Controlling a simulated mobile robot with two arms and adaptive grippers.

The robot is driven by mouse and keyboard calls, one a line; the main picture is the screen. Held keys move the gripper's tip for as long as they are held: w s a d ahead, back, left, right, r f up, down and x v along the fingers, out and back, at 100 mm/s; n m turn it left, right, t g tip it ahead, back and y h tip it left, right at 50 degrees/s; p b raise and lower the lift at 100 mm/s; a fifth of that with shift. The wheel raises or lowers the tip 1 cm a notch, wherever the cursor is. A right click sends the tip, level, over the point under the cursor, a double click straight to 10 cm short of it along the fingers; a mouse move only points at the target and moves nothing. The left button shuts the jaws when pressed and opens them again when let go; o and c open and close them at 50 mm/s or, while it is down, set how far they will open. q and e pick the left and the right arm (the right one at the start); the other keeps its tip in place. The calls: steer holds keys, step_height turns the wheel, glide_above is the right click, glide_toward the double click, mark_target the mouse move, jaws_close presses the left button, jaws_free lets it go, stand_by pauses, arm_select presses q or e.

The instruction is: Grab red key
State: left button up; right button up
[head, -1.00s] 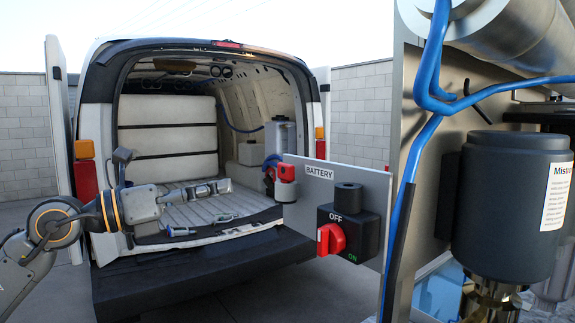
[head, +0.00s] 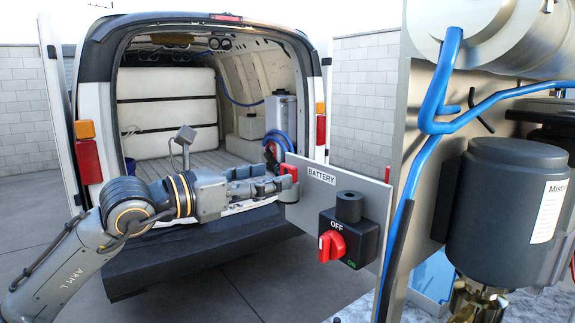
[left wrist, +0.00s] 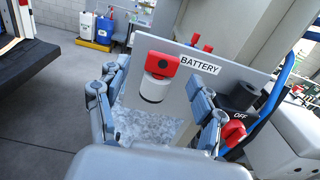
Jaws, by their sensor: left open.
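The red key (head: 289,171) sits on top of a grey cylinder at the left end of the battery panel (head: 376,199). In the left wrist view the red key (left wrist: 163,65) shows upright on its pale cylinder (left wrist: 155,88), beside the BATTERY label. My left gripper (head: 280,182) is open and reaches in from the left, its fingertips at the key's cylinder. In the left wrist view its fingers (left wrist: 157,76) stand on either side of the key, with gaps visible on both sides. Its fingers partly cover the cylinder in the head view. My right gripper is not in view.
A red rotary switch (head: 331,246) on a black OFF/ON box is to the right of the key. A blue hose (head: 410,178) and a dark canister (head: 503,200) stand further right. The open van's rear bumper (head: 190,255) lies behind my left arm.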

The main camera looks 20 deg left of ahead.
mark_target(286, 172)
arm_select(q)
steer(key=p+x, duration=0.1)
steer(key=x, duration=0.1)
steer(key=shift+w+d+r, duration=0.15)
steer(key=shift+d, duration=0.2)
steer(key=shift+w+d+f, duration=0.25)
steer(key=shift+w, duration=0.05)
steer(key=shift+s+a, duration=0.1)
steer(key=shift+a, duration=0.05)
steer(key=c, duration=0.9)
steer(key=shift+r, duration=0.2)
steer(key=shift+c, duration=0.2)
